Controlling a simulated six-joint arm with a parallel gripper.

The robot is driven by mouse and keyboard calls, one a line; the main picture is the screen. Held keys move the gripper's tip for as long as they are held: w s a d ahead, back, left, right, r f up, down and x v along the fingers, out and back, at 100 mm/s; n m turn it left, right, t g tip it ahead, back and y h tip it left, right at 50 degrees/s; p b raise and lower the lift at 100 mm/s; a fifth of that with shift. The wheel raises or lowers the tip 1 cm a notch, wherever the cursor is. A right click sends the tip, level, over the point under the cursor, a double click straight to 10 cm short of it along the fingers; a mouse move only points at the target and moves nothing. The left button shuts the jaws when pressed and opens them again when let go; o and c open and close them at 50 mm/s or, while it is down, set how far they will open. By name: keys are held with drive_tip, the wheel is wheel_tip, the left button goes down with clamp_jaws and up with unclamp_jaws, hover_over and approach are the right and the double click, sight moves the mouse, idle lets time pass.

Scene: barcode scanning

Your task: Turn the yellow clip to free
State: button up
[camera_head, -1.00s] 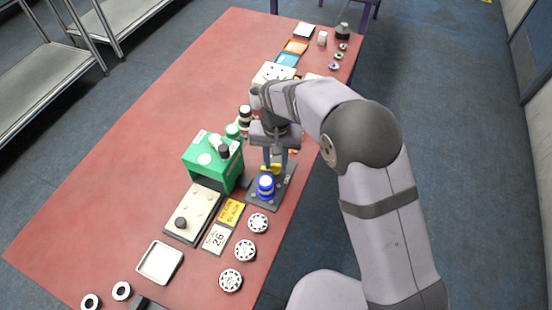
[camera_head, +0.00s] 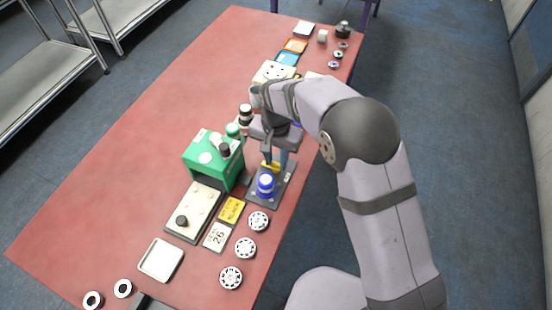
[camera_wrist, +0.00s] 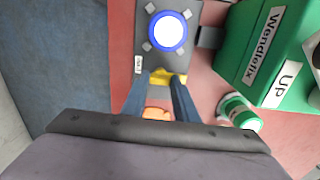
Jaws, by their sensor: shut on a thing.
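The yellow clip (camera_head: 269,165) sits on a dark grey plate (camera_head: 259,197), just behind a blue round part with a white top (camera_head: 266,185). My gripper (camera_head: 275,165) reaches down to the clip from above. In the wrist view the clip (camera_wrist: 168,77) lies between the tips of my two blue-grey fingers (camera_wrist: 160,88), and my gripper is shut on it. The fingers hide part of the clip. A small white label (camera_wrist: 138,64) lies on the plate to the left of the clip; its text is too small to read.
A green box (camera_head: 212,158) stands close on the left of the plate, with a green-and-white bottle (camera_wrist: 239,112) near it. An orange piece (camera_wrist: 156,113) shows between my fingers. White wheels (camera_head: 246,248) lie in front, near the table's right edge. The table's left side is clear.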

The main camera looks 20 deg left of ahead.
sight(277, 163)
drive_tip(key=o, duration=1.1)
drive_tip(key=shift+c, duration=0.2)
drive_tip(key=shift+r+b, duration=0.8)
drive_tip(key=shift+r, duration=2.95)
drive_tip(key=d+r+p, duration=0.1)
drive_tip(key=d+r, duration=0.1)
drive_tip(key=d, duration=1.6)
drive_tip(key=s+d+f, duration=0.2)
drive_tip(key=s+d, duration=1.1)
drive_tip(key=d, duration=0.3)
drive_tip(key=shift+d+p, duration=0.3)
drive_tip(key=shift+p, duration=0.1)
